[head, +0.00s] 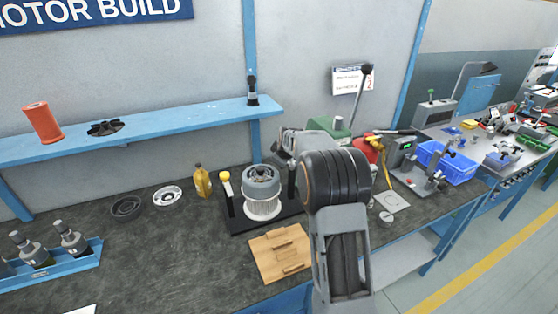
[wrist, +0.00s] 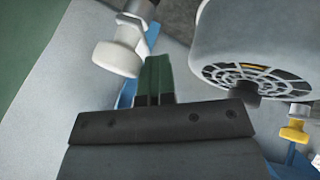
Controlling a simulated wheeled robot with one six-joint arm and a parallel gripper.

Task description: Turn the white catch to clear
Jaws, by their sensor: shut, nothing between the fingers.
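The white catch (wrist: 118,57) shows at the upper left of the wrist view as a pale, rounded knob on a stem. My gripper (wrist: 158,62) is shut and empty, its dark green fingers together just right of the catch. I cannot tell whether they touch it. The grey blower unit (wrist: 238,40) is right of the fingers, with its slotted round face showing. In the head view the blower (head: 262,180) stands on a black base (head: 240,224), and my arm and gripper (head: 281,158) reach in from its right. I cannot make out the white catch there.
A yellow-topped clamp (head: 225,178) stands left of the blower and shows in the wrist view (wrist: 293,132). A wooden block (head: 280,252) lies in front. A yellow bottle (head: 202,181) and round parts (head: 167,196) are to the left.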

